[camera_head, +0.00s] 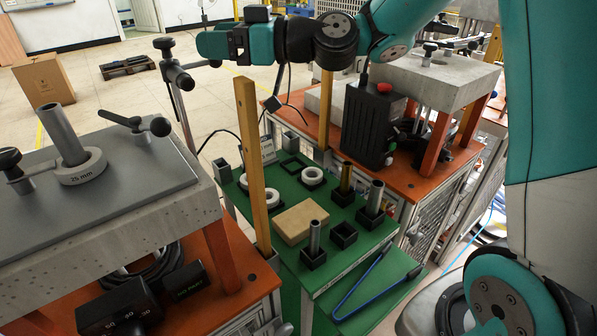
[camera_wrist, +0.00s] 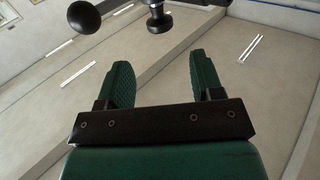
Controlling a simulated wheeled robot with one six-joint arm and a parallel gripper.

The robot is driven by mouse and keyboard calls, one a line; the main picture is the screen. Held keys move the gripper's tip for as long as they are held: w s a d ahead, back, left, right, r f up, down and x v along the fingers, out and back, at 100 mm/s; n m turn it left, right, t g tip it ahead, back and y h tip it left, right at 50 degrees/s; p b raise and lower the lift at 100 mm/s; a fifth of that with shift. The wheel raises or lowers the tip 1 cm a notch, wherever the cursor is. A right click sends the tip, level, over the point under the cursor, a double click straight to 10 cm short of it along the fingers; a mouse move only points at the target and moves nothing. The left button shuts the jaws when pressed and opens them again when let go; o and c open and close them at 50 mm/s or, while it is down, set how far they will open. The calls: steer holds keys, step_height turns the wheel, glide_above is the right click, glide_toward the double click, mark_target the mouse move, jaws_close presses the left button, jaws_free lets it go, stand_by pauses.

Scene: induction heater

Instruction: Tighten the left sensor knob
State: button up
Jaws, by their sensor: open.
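My gripper (camera_head: 206,46) is at the top centre-left in the head view, held level and pointing left. In the wrist view its two green fingers (camera_wrist: 160,72) are apart with nothing between them. A metal post left of the gripper carries a black upper knob (camera_head: 164,44) and a lower black knob (camera_head: 185,82). The fingertips are apart from the upper knob in the picture. The wrist view shows a round black knob (camera_wrist: 84,18) at upper left and another black knob (camera_wrist: 157,22) beyond the finger gap. I cannot tell which is the left sensor knob.
A left heater station (camera_head: 150,185) holds a ring with a tube and black-knobbed levers. A green table (camera_head: 320,262) carries rings, tubes and a wooden block. A wooden post (camera_head: 250,150) stands below my arm. A black box (camera_head: 370,122) stands on the right orange table.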

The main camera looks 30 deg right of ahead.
steer(key=b+v, duration=0.2)
steer(key=v, duration=0.4)
steer(key=s+f+m+g+h, duration=0.3)
steer(key=s+f+h, duration=0.2)
steer(key=f, duration=0.3)
steer(key=s+d+f+m+g+h+p, duration=0.1)
steer(key=s+f+m+g+h, duration=0.2)
steer(key=s+f, duration=0.3)
steer(key=shift+d+f+m+h, duration=0.3)
steer(key=shift+f+h, duration=0.6)
steer(key=shift+f, duration=0.35)
